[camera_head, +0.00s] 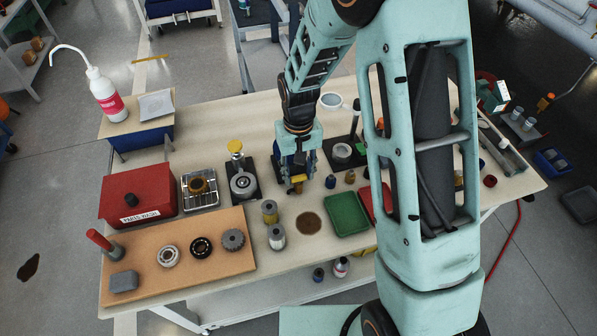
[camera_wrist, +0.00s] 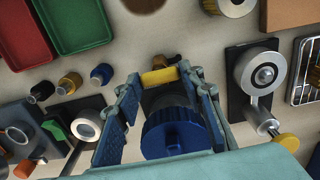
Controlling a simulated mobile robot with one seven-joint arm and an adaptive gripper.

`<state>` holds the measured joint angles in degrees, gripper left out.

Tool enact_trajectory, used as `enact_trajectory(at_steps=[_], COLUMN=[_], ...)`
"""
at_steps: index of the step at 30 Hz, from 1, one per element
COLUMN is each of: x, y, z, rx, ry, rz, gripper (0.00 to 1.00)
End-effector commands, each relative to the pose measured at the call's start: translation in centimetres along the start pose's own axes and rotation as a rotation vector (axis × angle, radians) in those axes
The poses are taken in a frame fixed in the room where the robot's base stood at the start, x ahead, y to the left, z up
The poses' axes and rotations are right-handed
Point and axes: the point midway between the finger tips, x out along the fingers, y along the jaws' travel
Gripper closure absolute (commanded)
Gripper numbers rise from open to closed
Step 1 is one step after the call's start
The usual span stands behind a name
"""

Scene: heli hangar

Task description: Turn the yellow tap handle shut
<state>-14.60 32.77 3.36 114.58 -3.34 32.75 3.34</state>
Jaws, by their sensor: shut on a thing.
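The yellow tap handle (camera_wrist: 160,76) is a short yellow bar between my two fingertips in the wrist view. My gripper (camera_wrist: 159,78) is shut on it, with one finger at each end. A round blue ribbed part (camera_wrist: 176,132) lies between the fingers, nearer the camera, and hides much of the tap's body. In the head view my gripper (camera_head: 297,182) points down at the middle of the workbench, and a bit of the yellow handle (camera_head: 297,178) shows at its tips. The handle's exact angle is hard to tell.
Left of the gripper, a fixture with a silver disc (camera_head: 243,184) has a yellow knob (camera_head: 235,147). Small bottles (camera_head: 330,181) and a green tray (camera_head: 346,213) stand to the right. A red box (camera_head: 138,192) and brown board (camera_head: 180,262) fill the bench's left.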

Motion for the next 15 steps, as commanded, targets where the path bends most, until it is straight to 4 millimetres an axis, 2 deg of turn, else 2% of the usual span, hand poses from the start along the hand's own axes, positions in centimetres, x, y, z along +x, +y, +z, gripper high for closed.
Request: enact_trajectory(at_steps=[2, 3, 7, 15], x=[-0.03, -0.03, -0.03, -0.06], y=[-0.01, -0.01, -0.01, 0.0], z=[-0.02, -0.02, -0.02, -0.02], rx=[-0.005, -0.005, -0.003, -0.001], ry=[0.001, 0.001, 0.001, 0.001], rz=[0.001, 0.001, 0.001, 0.0], gripper=[0.88, 0.61, 0.46, 0.46])
